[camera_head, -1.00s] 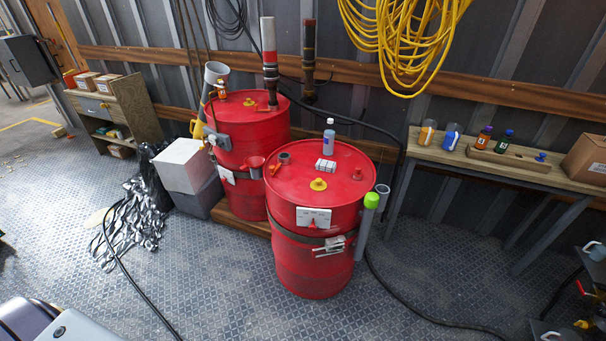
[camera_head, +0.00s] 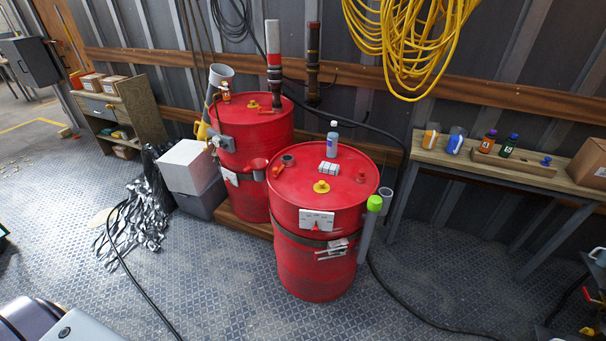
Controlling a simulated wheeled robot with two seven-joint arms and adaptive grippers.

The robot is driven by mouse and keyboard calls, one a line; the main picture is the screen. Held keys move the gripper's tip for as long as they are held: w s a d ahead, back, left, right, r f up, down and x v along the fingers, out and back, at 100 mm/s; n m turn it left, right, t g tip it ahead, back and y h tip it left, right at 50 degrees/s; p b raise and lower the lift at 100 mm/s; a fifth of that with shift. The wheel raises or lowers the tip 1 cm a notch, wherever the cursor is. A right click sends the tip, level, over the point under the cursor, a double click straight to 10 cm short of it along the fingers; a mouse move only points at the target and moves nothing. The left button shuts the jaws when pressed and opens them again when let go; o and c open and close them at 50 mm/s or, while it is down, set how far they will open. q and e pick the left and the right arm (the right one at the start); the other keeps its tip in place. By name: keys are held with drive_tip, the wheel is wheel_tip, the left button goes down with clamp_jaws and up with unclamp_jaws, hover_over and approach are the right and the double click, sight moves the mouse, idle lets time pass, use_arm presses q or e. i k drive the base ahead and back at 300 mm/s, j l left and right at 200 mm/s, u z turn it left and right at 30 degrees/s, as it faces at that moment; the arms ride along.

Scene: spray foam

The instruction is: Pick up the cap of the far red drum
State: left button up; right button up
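The far red drum (camera_head: 262,150) stands at the back, on a low wooden pallet. A small yellow cap (camera_head: 252,104) sits on its top, left of an upright pump with a red and white band (camera_head: 273,62). The near red drum (camera_head: 312,262) stands in front and to the right, partly hiding the far one. It has its own yellow cap (camera_head: 321,187) on top. Neither of my grippers can be made out in the head view.
Grey and white boxes (camera_head: 190,167) stand to the left. A wooden bench (camera_head: 480,166) is on the right. Hoses cross the floor.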

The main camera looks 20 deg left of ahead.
sight(321, 187)
drive_tip(key=i+j, duration=0.25)
drive_tip(key=i, duration=0.15)
drive_tip(key=i+j, duration=0.2)
drive_tip(key=i, duration=0.25)
